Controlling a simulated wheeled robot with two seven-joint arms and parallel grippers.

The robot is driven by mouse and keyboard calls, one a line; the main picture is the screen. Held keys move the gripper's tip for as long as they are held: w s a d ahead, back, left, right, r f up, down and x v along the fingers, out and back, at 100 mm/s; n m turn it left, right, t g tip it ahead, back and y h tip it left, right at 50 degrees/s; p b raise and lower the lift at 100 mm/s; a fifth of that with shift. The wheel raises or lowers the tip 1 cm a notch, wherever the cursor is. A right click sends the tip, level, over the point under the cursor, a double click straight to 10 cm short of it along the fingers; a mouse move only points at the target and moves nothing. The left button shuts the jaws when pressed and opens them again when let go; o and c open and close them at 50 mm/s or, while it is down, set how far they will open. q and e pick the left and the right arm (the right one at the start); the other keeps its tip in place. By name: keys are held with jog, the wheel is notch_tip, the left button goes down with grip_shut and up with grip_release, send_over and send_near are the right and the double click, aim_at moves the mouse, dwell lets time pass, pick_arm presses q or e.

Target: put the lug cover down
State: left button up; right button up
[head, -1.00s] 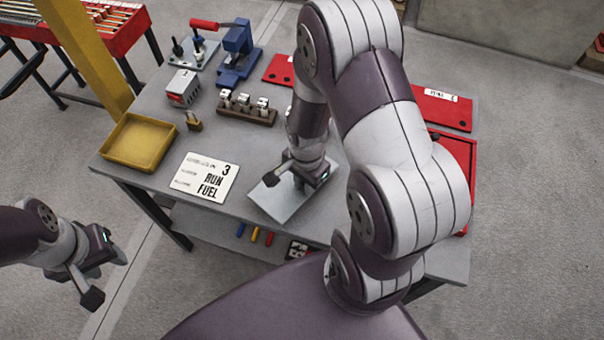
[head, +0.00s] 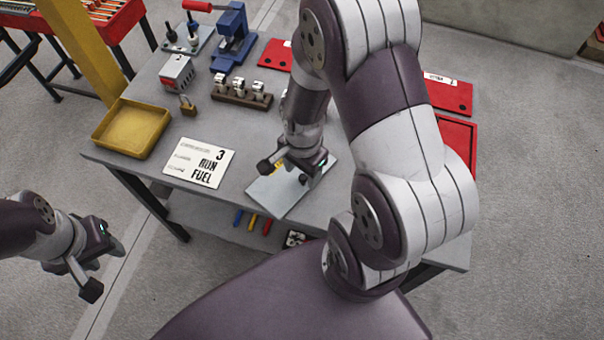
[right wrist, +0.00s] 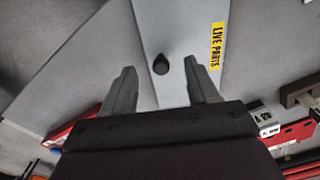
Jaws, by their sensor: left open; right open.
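The lug cover (head: 273,197) is a pale grey plate lying on the workbench near its front edge. In the right wrist view the cover (right wrist: 178,28) shows a yellow "LIVE PARTS" label (right wrist: 217,46) and a small black knob (right wrist: 160,64). My right gripper (head: 284,173) is low over the cover's far part, its fingers spread. In the right wrist view the knob is between the open fingers, with a gap on each side. My right gripper hides part of the cover in the head view. My left gripper (head: 107,270) is open and empty, left of the bench.
On the grey workbench (head: 235,180), a white "3 RUN FUEL" card (head: 199,162) lies left of the cover. Beyond are a yellow tray (head: 132,128), padlock (head: 187,105), brown block (head: 241,93) and blue press (head: 234,40). Red panels (head: 449,96) lie right, partly behind my arm.

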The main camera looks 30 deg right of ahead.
jog(key=a+r+n+t, duration=0.1)
jog(key=a+r+n, duration=0.3)
jog(key=r+n, duration=0.7)
jog(key=n, duration=0.3)
jog(key=shift+s+n+p, duration=0.3)
jog(key=shift+n+p, duration=0.1)
jog(key=shift+a, duration=0.1)
